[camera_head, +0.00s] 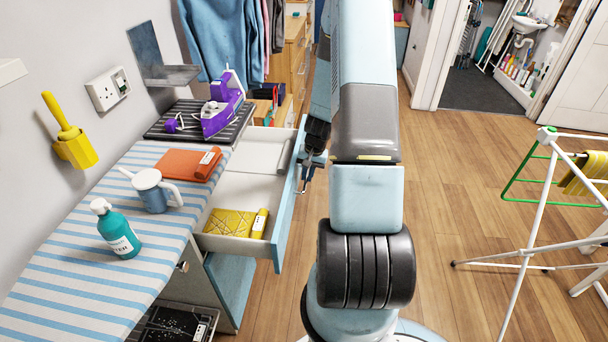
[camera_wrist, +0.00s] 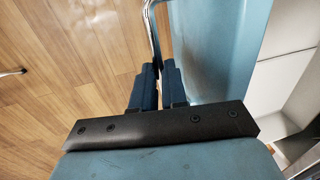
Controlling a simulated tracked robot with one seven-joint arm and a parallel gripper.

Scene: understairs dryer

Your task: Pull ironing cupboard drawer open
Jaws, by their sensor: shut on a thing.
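The ironing cupboard drawer (camera_head: 287,205) stands pulled out from under the striped ironing surface, with its blue front facing right. Inside it a yellow patterned cloth (camera_head: 231,222) and a small yellow box (camera_head: 259,223) lie at the near end, and a pale flat item lies at the far end. My gripper (camera_head: 307,180) is at the outer face of the drawer front. In the wrist view my gripper (camera_wrist: 158,72) is shut on the metal drawer handle (camera_wrist: 152,32), beside the blue front (camera_wrist: 205,45). My arm partly hides the space to the right.
A white drying rack (camera_head: 530,225) stands at right. Wooden floor (camera_head: 450,180) between is clear.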

